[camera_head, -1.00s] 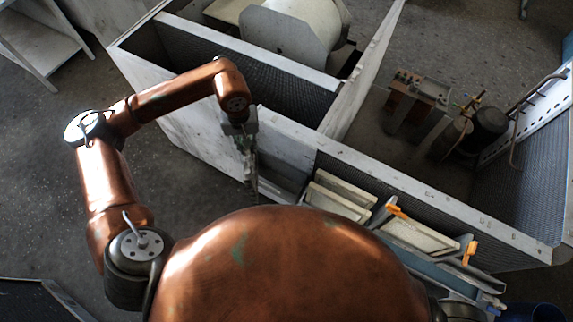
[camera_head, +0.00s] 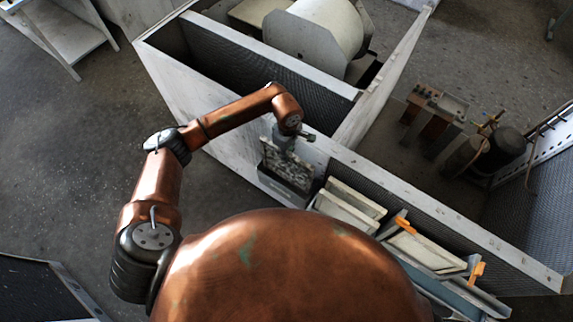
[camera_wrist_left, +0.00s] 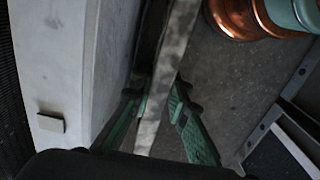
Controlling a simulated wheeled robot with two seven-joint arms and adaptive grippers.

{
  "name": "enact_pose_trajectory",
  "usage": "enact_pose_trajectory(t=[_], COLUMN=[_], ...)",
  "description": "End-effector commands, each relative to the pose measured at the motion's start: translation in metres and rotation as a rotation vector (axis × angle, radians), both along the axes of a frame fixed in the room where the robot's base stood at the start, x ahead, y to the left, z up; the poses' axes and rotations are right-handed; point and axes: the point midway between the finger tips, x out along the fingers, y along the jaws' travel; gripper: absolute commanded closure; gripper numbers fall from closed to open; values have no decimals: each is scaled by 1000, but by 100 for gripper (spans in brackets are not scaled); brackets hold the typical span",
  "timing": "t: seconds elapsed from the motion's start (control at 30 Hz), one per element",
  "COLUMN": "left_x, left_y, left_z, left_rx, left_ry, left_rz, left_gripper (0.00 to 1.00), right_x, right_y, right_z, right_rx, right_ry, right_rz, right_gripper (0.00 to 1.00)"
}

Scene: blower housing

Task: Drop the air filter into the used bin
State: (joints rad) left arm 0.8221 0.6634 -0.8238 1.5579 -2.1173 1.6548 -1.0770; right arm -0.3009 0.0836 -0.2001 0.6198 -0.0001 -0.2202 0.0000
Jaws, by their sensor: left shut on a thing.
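The air filter (camera_head: 286,166) is a flat, speckled grey panel in a thin frame. It hangs below my left gripper (camera_head: 290,138) at the outer side of the white housing wall. In the left wrist view the filter (camera_wrist_left: 167,75) shows edge-on between the green fingers of my left gripper (camera_wrist_left: 156,90), which is shut on it. I cannot pick out the used bin for certain; a dark open container (camera_head: 62,278) with a grey rim shows in part at the lower left. My right gripper is not in view.
The white housing (camera_head: 180,85) with a blower drum (camera_head: 312,30) stands at the top. Pale framed panels (camera_head: 345,212) with orange tabs (camera_head: 405,225) stand in a rack right of the filter. Bare floor (camera_head: 95,165) lies to the left. A shelf (camera_head: 60,35) stands top left.

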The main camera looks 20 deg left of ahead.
Motion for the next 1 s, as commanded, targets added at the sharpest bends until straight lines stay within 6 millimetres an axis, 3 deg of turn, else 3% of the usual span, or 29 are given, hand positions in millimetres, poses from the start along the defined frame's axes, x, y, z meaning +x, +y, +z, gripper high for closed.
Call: enact_pose_trajectory(t=[0.2, 0.43, 0.63, 1.0], left_x=[-1, -1, -1, 0], left_y=[0, 0, 0, 0], left_z=[-39, -56, -83, -89], left_rx=[-2, -1, -1, 0], left_ry=[2, 1, 3, -1], left_rz=[1, 0, 1, -2], left_gripper=[100, 100, 100, 100], right_x=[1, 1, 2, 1], right_y=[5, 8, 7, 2], right_z=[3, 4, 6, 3], right_rx=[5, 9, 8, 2], right_ry=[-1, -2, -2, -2], right_rz=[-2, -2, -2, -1], right_gripper=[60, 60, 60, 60])
